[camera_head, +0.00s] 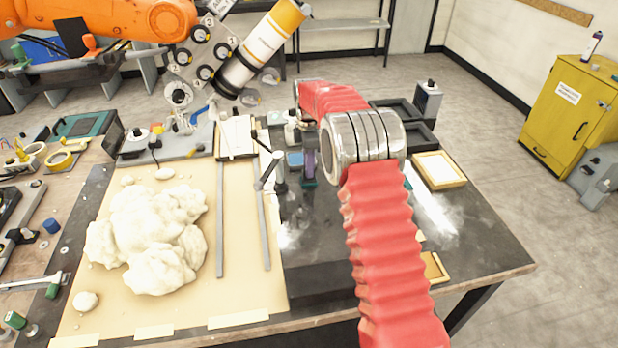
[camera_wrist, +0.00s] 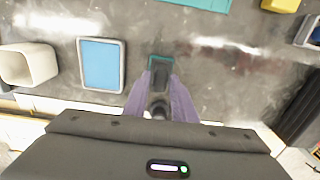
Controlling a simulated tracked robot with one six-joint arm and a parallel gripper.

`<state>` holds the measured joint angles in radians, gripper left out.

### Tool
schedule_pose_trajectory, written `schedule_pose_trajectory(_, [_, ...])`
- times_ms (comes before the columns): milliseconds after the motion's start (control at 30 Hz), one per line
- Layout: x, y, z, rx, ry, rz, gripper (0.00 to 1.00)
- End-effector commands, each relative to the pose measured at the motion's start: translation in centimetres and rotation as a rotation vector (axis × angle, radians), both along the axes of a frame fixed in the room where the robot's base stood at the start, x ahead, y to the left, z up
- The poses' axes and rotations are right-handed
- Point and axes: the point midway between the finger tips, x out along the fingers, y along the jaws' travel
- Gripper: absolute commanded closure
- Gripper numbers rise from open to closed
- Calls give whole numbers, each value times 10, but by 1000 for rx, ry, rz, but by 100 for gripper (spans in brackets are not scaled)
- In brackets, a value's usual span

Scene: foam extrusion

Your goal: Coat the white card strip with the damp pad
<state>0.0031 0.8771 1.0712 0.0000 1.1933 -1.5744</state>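My gripper (camera_wrist: 161,80) has two purple fingers pointing down at the dark tabletop. A small dark block with a teal rim (camera_wrist: 160,62) shows at the fingertips; I cannot tell whether they grip it or only flank it. In the head view my gripper (camera_head: 310,163) is partly hidden by my red arm, with a bit of teal below its tips. A blue pad in a pale tray (camera_wrist: 101,65) lies left of the fingers, apart from them; it also shows in the head view (camera_head: 295,160). I cannot single out the white card strip or tell which pad is damp.
A pale lumpy foam mass (camera_head: 150,238) covers much of the cream board (camera_head: 245,290) at left, beside two grey rails (camera_head: 220,235). A pale hollow block (camera_wrist: 27,65) stands at the wrist view's left. Dark trays (camera_head: 420,136) and a wood-framed tray (camera_head: 440,170) lie to the right.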

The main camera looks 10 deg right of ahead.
Motion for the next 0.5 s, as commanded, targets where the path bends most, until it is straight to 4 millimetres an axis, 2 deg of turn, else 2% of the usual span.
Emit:
schedule_pose_trajectory(33, [0, 0, 0, 0, 0, 0, 79])
schedule_pose_trajectory(333, [0, 0, 0, 0, 0, 0, 100])
schedule_pose_trajectory(500, [0, 0, 0, 0, 0, 0, 100])
